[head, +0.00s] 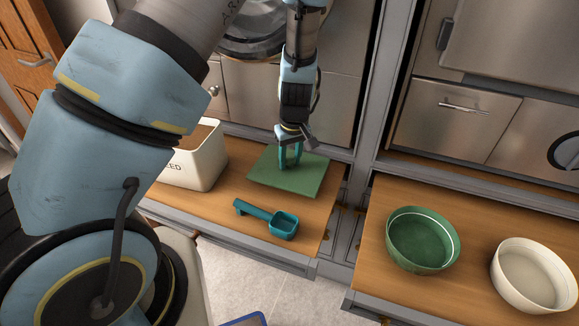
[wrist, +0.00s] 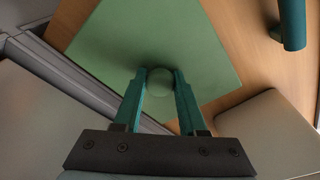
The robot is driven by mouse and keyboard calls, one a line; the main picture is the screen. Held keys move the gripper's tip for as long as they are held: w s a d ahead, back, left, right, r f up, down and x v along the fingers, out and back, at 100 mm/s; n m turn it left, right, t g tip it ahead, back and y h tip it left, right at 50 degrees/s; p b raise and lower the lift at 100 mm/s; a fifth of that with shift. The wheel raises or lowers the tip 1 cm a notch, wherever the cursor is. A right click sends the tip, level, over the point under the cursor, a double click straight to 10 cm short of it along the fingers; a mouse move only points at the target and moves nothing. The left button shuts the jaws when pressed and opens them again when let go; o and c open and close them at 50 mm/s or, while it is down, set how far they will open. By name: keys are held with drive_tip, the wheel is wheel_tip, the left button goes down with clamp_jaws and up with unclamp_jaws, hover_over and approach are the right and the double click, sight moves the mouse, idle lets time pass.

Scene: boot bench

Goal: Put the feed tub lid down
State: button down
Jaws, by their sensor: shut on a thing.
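The feed tub lid (head: 312,180) is a flat green square with a round knob. It is flat at the wooden bench top, right of the feed tub; I cannot tell whether it touches the wood or sits just above it. My gripper (head: 290,164) points down with its teal fingers shut on the knob. In the wrist view the lid (wrist: 205,40) spreads beyond the fingers (wrist: 161,88), with the knob between them. The cream feed tub (head: 204,165) stands uncovered, with brown contents showing; my arm hides part of it.
A teal scoop (head: 284,226) lies on the bench in front of the lid. A green bowl (head: 422,240) and a cream bowl (head: 532,275) stand on the separate right bench (head: 375,235). Grey cabinet framing (head: 345,200) rises close by the lid's right side.

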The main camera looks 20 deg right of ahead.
sight(290, 168)
drive_tip(key=shift+f, duration=1.7)
drive_tip(key=shift+f, duration=0.1)
drive_tip(key=shift+c, duration=2.3)
unclamp_jaws()
wheel_tip(290, 168, up, 12)
drive_tip(key=s+b, duration=0.1)
drive_tip(key=s, duration=0.1)
drive_tip(key=a+r, duration=0.3)
drive_tip(key=a, duration=0.7)
drive_tip(key=s+a+r+m, duration=0.1)
drive_tip(key=a+r, duration=0.2)
drive_tip(key=a, duration=0.7)
drive_tip(key=s+a+r, duration=0.1)
drive_tip(key=a+r, duration=0.2)
drive_tip(key=a, duration=0.7)
drive_tip(key=shift+m, duration=0.3)
drive_tip(key=shift+a, duration=0.1)
